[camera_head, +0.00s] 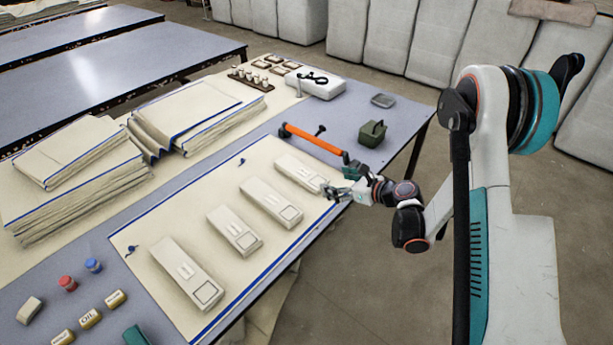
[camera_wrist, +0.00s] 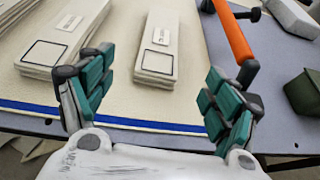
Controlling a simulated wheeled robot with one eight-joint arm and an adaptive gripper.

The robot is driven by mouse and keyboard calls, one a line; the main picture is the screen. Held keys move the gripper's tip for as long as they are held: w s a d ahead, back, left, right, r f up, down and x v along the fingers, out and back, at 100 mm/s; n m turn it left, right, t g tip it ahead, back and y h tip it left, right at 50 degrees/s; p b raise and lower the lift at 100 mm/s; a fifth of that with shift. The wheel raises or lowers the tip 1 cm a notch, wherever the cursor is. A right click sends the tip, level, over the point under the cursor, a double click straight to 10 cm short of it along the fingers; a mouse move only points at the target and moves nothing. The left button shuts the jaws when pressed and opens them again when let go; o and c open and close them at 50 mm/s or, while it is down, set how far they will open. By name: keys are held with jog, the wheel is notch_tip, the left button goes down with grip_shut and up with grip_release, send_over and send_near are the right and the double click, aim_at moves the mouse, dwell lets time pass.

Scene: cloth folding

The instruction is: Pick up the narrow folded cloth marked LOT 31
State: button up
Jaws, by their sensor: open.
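Several narrow folded cream cloths lie in a row on a blue-edged cream sheet (camera_head: 205,218), each with a pale label and a dark-outlined square. The labels are too small to read, so I cannot tell which is LOT 31. The farthest folded cloth (camera_head: 298,172) is nearest my gripper (camera_head: 338,192). In the wrist view this folded cloth (camera_wrist: 158,52) lies flat ahead, between the fingers in the picture. A second folded cloth (camera_wrist: 72,32) lies to its left. My gripper (camera_wrist: 160,88) is open and empty, with green-padded fingers wide apart, near the blue edge.
An orange bar tool (camera_head: 312,138) lies just beyond the farthest cloth; its orange handle (camera_wrist: 232,32) is close to the right finger. A green box (camera_head: 372,133) stands behind. Large cloth stacks (camera_head: 75,180) fill the left. Bobbins and small blocks lie at front left.

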jog(key=b, duration=0.1)
send_near(307, 174)
jog(key=x, duration=0.3)
jog(key=shift+a+f, duration=0.2)
jog(key=shift+f, duration=0.05)
jog(key=shift+b+x, duration=1.35)
jog(key=shift+x, duration=1.65)
jog(key=shift+w+d+r, duration=0.1)
jog(key=shift+r, duration=0.1)
jog(key=c, duration=1.2)
